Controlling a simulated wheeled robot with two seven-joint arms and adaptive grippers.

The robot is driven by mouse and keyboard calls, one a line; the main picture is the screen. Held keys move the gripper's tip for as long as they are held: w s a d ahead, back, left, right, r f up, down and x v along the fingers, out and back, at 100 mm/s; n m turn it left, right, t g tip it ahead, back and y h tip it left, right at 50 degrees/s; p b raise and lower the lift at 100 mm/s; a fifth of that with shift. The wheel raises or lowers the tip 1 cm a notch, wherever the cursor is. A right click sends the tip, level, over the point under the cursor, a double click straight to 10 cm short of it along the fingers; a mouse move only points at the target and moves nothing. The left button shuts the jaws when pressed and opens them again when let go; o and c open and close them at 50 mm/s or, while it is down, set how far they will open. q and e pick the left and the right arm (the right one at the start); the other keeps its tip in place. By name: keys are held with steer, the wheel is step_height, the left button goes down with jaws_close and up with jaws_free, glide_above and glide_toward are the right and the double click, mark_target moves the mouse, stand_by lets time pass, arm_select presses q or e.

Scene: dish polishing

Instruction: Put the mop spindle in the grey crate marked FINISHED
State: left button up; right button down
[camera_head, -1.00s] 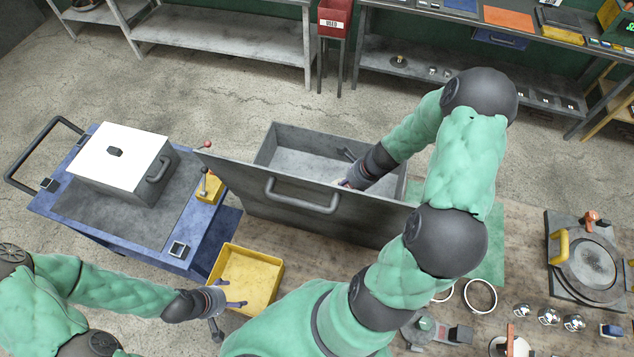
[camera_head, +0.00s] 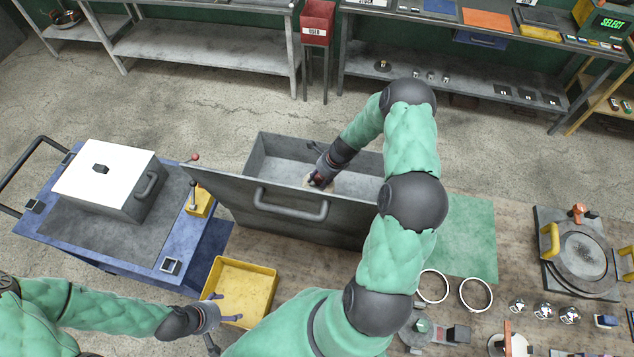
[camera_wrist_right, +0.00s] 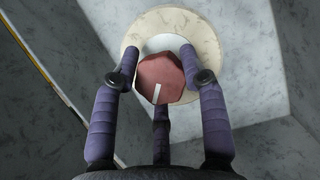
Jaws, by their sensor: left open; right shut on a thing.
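The mop spindle (camera_wrist_right: 148,28) shows in the right wrist view as a cream round mop with a reddish faceted end. My right gripper (camera_wrist_right: 160,72) is shut around that reddish end. In the head view my right gripper (camera_head: 320,181) is over the open grey crate (camera_head: 290,215), behind its front wall, and mostly hides the spindle. I cannot see the FINISHED marking or tell whether the spindle touches the crate floor. My left gripper (camera_head: 226,308) is open and empty at the yellow tray (camera_head: 274,290).
A blue trolley (camera_head: 110,255) with a white-lidded box (camera_head: 105,175) stands left. Two metal rings (camera_head: 476,294), several shiny balls (camera_head: 543,311) and a round fixture (camera_head: 583,255) occupy the right bench. A red USED bin (camera_head: 317,22) stands behind. The green mat (camera_head: 465,235) is clear.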

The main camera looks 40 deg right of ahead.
steer(key=shift+w+d+f, duration=0.1)
steer(key=shift+w+f, duration=0.35)
steer(key=shift+w, duration=0.05)
steer(key=f+b, duration=0.3)
steer(key=shift+w+f, duration=0.25)
steer(key=shift+f, duration=0.1)
steer(key=shift+r, duration=0.1)
steer(key=c, duration=0.7)
jaws_free()
steer(key=shift+s, duration=0.1)
